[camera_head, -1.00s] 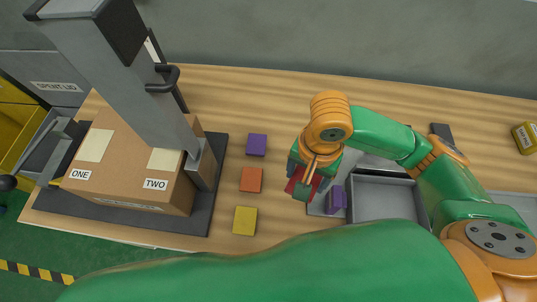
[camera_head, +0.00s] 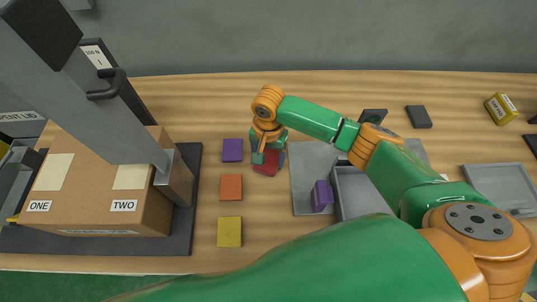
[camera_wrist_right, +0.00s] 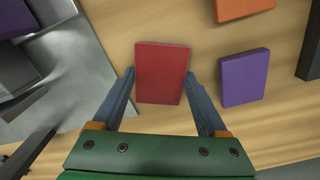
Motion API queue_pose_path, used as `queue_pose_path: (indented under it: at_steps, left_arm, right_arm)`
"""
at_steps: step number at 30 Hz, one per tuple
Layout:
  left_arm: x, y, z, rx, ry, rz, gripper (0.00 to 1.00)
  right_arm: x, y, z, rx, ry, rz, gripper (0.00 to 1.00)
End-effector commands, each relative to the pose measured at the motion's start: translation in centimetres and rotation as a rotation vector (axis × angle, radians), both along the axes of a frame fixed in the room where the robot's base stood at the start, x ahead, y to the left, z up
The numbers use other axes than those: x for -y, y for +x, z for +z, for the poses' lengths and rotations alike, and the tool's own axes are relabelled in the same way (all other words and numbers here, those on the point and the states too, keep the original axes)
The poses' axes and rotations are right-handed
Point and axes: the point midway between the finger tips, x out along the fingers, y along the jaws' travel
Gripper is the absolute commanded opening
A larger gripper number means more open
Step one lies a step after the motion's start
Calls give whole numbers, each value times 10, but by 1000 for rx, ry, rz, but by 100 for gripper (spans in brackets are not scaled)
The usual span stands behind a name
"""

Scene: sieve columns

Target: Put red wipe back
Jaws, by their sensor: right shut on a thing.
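The red wipe (camera_head: 267,164) is a flat red block held in my right gripper (camera_head: 263,151), over the bench to the right of the row of coloured wipes. In the right wrist view the red wipe (camera_wrist_right: 162,72) sits between the two fingers of the right gripper (camera_wrist_right: 161,76). How high it is above the wood cannot be told for sure. The purple wipe (camera_head: 232,150), orange wipe (camera_head: 231,187) and yellow wipe (camera_head: 229,232) lie in a column. The purple wipe (camera_wrist_right: 245,77) and orange wipe (camera_wrist_right: 243,8) also show in the wrist view. My left gripper is not in view.
A cardboard box (camera_head: 95,205) under a grey press stands on a dark mat (camera_head: 187,238) at left. A grey mat (camera_head: 304,180) with a purple block (camera_head: 321,196) and a grey tray (camera_head: 342,207) lie right. Bare wood surrounds the wipes.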

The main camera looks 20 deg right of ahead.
Motion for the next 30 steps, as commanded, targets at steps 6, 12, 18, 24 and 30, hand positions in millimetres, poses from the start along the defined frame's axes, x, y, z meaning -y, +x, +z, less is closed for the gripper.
queue_pose_path:
  at_steps: [6,12,18,24,30]
  left_arm:
    - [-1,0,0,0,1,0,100]
    - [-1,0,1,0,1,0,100]
    - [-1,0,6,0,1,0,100]
    - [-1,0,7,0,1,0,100]
    - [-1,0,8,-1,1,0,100]
  right_arm:
    - [0,0,-1,-1,1,-1,100]
    - [0,0,4,1,1,1,100]
    - [-1,2,55,5,3,1,100]
    - [-1,1,103,2,2,0,100]
    - [0,1,122,-1,1,-1,100]
